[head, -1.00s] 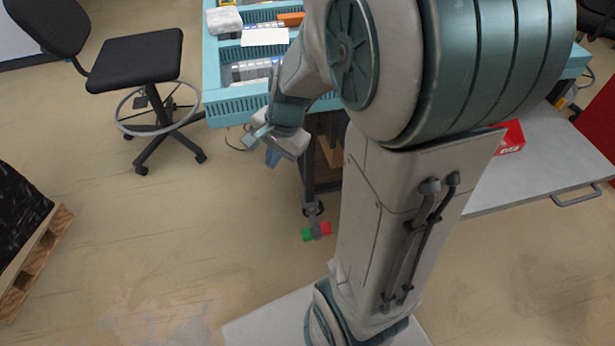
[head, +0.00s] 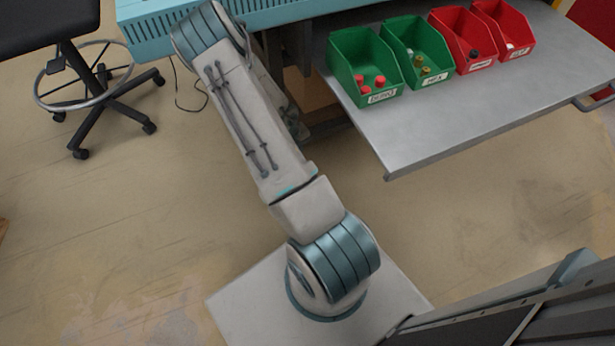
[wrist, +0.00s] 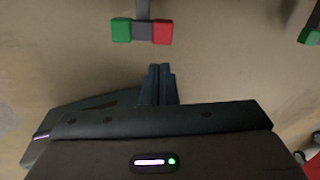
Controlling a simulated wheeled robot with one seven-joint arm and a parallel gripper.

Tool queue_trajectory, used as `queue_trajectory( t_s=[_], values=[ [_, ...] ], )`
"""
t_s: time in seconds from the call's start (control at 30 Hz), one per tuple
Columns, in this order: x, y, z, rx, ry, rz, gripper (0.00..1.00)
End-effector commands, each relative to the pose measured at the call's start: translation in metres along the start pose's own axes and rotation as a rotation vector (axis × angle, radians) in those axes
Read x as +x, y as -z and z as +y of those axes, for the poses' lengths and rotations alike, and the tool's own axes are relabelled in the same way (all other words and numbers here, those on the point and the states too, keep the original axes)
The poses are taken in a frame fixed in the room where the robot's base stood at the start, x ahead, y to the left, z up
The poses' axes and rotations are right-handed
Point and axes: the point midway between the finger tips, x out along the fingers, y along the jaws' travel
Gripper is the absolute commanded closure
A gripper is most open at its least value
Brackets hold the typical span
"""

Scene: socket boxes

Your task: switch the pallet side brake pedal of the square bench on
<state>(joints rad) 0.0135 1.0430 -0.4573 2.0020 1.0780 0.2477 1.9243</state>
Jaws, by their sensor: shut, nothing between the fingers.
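A brake pedal (wrist: 142,30) with a green left end and a red right end shows at the top of the wrist view, on a grey stem. I cannot tell which end is pressed down. A second pedal (wrist: 309,36) shows partly at the right edge, its green end visible. My gripper (wrist: 160,72) is shut and empty, a little below the first pedal in the picture and apart from it. In the head view my arm covers the gripper and the pedals. The teal bench (head: 150,38) is at the top left of the head view.
A grey shelf (head: 440,130) holds green bins (head: 365,70) and red bins (head: 462,38) to the right of my arm. A black wheeled chair (head: 90,95) stands on the left. The floor between the chair and my base is clear.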

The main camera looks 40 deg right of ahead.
Motion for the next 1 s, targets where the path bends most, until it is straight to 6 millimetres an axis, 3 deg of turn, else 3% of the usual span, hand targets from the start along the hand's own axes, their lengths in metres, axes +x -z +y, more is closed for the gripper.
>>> queue_trajectory(
  t_s=[0.03, 0.13, 0.67, 1.0],
  values=[
    [0.019, 0.005, -0.005, 0.046, 0.02, 0.012, 1.0],
    [0.033, 0.009, -0.013, 0.11, 0.043, 0.022, 1.0],
    [0.046, 0.013, -0.019, 0.142, 0.052, 0.027, 1.0],
    [0.114, 0.015, -0.021, 0.14, 0.051, 0.027, 1.0]
  ],
)
